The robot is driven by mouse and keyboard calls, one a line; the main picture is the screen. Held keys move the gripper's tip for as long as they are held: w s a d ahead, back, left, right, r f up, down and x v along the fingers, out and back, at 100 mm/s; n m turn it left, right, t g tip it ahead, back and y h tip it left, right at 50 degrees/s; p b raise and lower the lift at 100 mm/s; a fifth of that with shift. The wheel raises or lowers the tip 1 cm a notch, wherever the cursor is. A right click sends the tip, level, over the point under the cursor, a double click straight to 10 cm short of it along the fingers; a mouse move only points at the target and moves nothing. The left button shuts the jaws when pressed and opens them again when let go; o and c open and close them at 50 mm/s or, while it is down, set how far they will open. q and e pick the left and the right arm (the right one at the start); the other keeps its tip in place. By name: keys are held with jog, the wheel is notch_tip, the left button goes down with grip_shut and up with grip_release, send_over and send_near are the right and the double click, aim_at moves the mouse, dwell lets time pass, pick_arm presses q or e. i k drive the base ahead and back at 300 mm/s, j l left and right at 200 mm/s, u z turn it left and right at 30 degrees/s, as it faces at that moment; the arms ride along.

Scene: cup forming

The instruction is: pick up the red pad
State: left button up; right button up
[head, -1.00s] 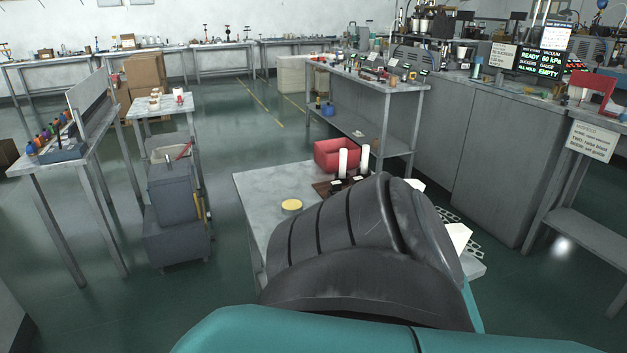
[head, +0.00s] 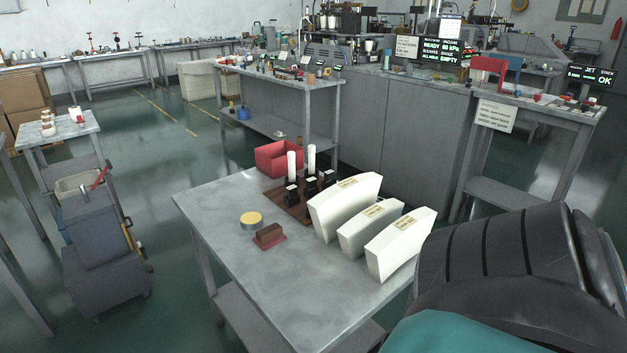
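A small block with a brown top and a thin red base (head: 268,235) lies on the near grey table (head: 235,290), just in front of a round yellow-topped tin (head: 251,220). The red layer shows as a thin rim under the brown part; it looks like the red pad. Nothing touches it. A dark, ribbed part of my own arm fills the lower right of the head view, with a teal section below it. Neither of my grippers shows, so what they hold cannot be seen.
Right of the block stand several white curved blocks (head: 345,207) with labels. Behind are a brown rack (head: 290,203) with white cylinders and a red bin (head: 279,157). The table's front left is bare. A grey cart (head: 100,240) stands to the left.

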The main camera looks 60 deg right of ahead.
aim_at(268, 237)
jog(key=i+z, duration=0.15)
jog(key=z, duration=0.25)
jog(key=i+j+z, duration=0.1)
jog(key=z, duration=0.35)
jog(key=j+z, duration=0.2)
jog(key=z, duration=0.2)
jog(key=i+j+z, duration=0.15)
jog(key=z, duration=0.3)
jog(key=j+z, duration=0.25)
jog(key=z, duration=0.15)
jog(key=j+z, duration=0.2)
jog(key=z, duration=0.2)
